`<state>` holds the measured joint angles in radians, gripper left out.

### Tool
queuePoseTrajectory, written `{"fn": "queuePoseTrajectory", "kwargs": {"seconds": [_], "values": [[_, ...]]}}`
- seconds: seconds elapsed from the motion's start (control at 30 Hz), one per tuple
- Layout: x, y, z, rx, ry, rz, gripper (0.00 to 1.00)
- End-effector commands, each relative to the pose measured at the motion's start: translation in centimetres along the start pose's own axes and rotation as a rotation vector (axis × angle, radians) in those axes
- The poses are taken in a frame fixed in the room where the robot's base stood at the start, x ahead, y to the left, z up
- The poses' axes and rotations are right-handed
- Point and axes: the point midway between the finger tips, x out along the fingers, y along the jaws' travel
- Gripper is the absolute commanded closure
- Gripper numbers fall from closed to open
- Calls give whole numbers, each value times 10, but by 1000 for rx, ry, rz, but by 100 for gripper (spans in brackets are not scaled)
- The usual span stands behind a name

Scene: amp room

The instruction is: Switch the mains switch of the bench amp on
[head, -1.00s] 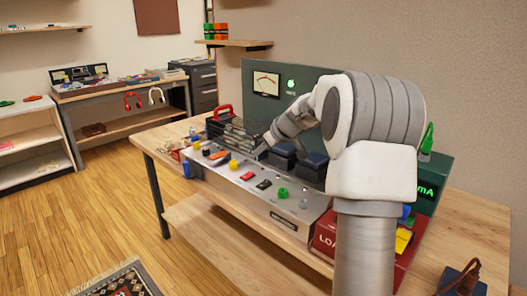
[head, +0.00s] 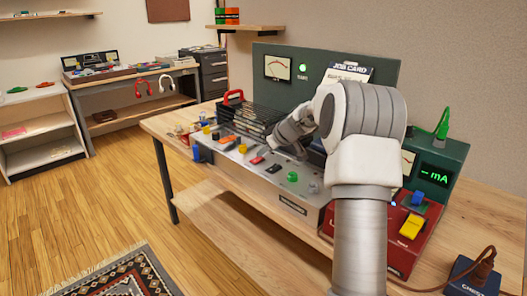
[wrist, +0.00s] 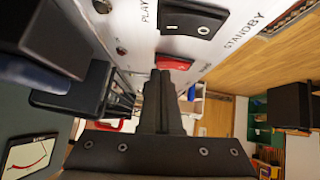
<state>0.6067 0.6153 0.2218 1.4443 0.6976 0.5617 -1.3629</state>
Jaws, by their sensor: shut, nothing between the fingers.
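The bench amp (head: 262,187) is a long light-grey panel with a row of knobs and switches on the wooden bench. A red rocker switch (head: 257,160) sits mid-row; it shows in the wrist view (wrist: 174,64) just beyond my fingertips, partly hidden by them. A black rocker (wrist: 192,18) with a white ring mark lies beside it, between the labels PLAY and STANDBY. My gripper (wrist: 160,75) is shut and empty, close to the red rocker; I cannot tell whether it touches. In the head view it (head: 270,143) hangs over the panel's back edge.
A black rack with a red handle (head: 235,97) stands left of my gripper. Dark blocks stand behind the panel, partly hidden by my arm. A green knob (head: 292,177) is to the right. A red box with a yellow switch (head: 411,227) and a green mA meter (head: 434,174) stand further right.

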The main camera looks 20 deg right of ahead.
Motion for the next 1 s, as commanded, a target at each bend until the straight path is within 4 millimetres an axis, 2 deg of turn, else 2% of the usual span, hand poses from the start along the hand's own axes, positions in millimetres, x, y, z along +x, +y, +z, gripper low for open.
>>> {"fn": "queuePoseTrajectory", "kwargs": {"seconds": [0.1, 0.37, 0.77, 1.0], "values": [[6, 3, 6, 39, -1, -37, 100], [5, 1, 5, 42, -2, -43, 100], [1, -13, 1, 41, -1, -43, 100], [0, -13, 0, 42, -1, -42, 100]]}}
